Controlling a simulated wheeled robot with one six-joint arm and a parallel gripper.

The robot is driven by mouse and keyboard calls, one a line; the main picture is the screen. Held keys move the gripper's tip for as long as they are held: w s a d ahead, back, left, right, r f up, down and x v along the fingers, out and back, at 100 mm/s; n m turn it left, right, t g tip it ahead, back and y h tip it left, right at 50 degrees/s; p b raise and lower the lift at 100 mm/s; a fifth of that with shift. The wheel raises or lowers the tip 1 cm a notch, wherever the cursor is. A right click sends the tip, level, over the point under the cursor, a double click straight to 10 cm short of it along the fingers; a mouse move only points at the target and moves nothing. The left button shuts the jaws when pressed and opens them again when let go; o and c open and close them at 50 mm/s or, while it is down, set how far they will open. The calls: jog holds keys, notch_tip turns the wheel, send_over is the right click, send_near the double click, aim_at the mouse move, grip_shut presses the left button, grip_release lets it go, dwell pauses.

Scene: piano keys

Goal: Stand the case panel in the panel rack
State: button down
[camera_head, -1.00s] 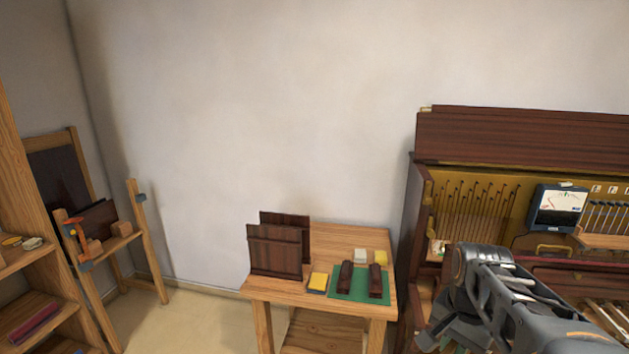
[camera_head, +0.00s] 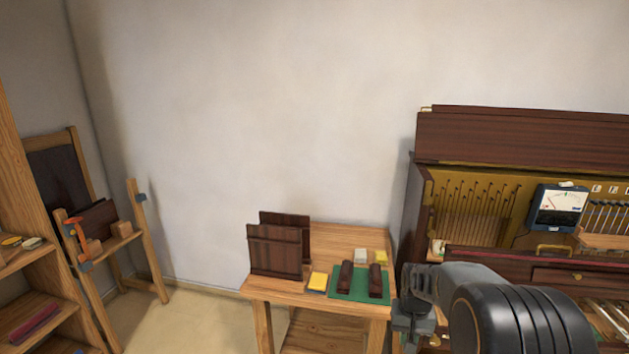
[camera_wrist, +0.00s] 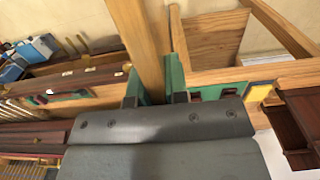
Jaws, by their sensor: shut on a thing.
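My gripper (camera_wrist: 154,88) shows in the wrist view with green-padded fingers shut on a light wooden piece (camera_wrist: 134,35). It is seen nearly edge-on and runs up out of the picture; I take it for the case panel, though its face is hidden. In the head view my gripper (camera_head: 412,318) is just right of the small table, and what it holds cannot be made out there. Two dark upright boards (camera_head: 275,252), which look like the panel rack, stand at the table's left, one behind the other with a gap. They also show in the wrist view (camera_wrist: 300,120).
The open piano (camera_head: 520,135) stands close on the right. A wooden stand (camera_head: 150,240) and shelf (camera_head: 20,290) are at left.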

jog(key=s+a+f+n, duration=0.1)
jog(key=a+f, duration=0.2)
jog(key=f, duration=0.4)
jog(key=s+a+f+n, duration=0.1)
jog(key=s+a+f, duration=0.1)
jog(key=f, duration=0.6)
jog(key=shift+a+f, duration=0.2)
jog(key=shift+a, duration=0.7)
jog(key=shift+w+a, duration=0.1)
